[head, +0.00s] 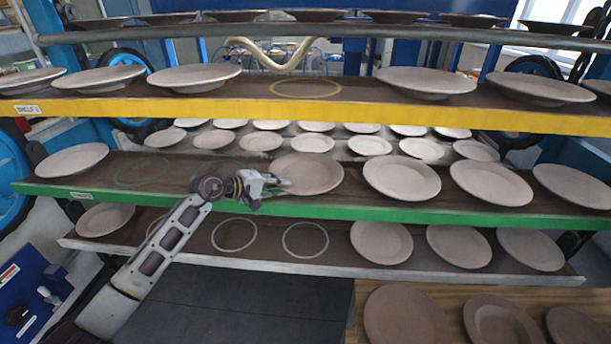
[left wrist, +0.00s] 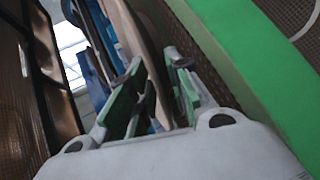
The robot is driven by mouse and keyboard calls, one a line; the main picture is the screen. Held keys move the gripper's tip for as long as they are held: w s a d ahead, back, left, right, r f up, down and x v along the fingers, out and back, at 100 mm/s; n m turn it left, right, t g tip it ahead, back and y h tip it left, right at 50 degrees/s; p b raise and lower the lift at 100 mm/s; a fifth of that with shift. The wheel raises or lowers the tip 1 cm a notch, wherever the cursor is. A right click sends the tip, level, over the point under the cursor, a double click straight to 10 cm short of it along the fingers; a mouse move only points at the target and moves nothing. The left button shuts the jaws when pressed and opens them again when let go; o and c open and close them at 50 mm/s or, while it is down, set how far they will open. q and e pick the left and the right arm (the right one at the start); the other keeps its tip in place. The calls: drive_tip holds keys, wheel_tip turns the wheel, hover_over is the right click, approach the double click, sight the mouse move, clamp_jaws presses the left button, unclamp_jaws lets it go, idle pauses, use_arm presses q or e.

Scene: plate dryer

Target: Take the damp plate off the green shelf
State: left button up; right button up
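The damp plate (head: 308,173) is darker and browner than the pale plates beside it. It lies on the green shelf (head: 330,208), near the middle. My left gripper (head: 282,183) is at the plate's left edge, just above the shelf's front edge. In the left wrist view the two fingers (left wrist: 160,68) stand apart, with the tan plate's edge (left wrist: 146,45) between them. I cannot see clear contact on both sides. The green shelf edge (left wrist: 245,70) runs close to the right of the fingers. My right gripper is not in view.
Pale plates (head: 401,178) stand to the right on the green shelf. The yellow shelf (head: 400,113) hangs above, with more plates. A lower shelf (head: 330,266) has empty marked rings. Brown plates (head: 405,318) lie on a wooden surface (head: 460,300) at the bottom right.

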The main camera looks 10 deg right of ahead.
use_arm(q)
drive_tip(key=shift+c, duration=0.4)
clamp_jaws()
drive_tip(key=shift+r, duration=0.15)
drive_tip(key=shift+r, duration=0.2)
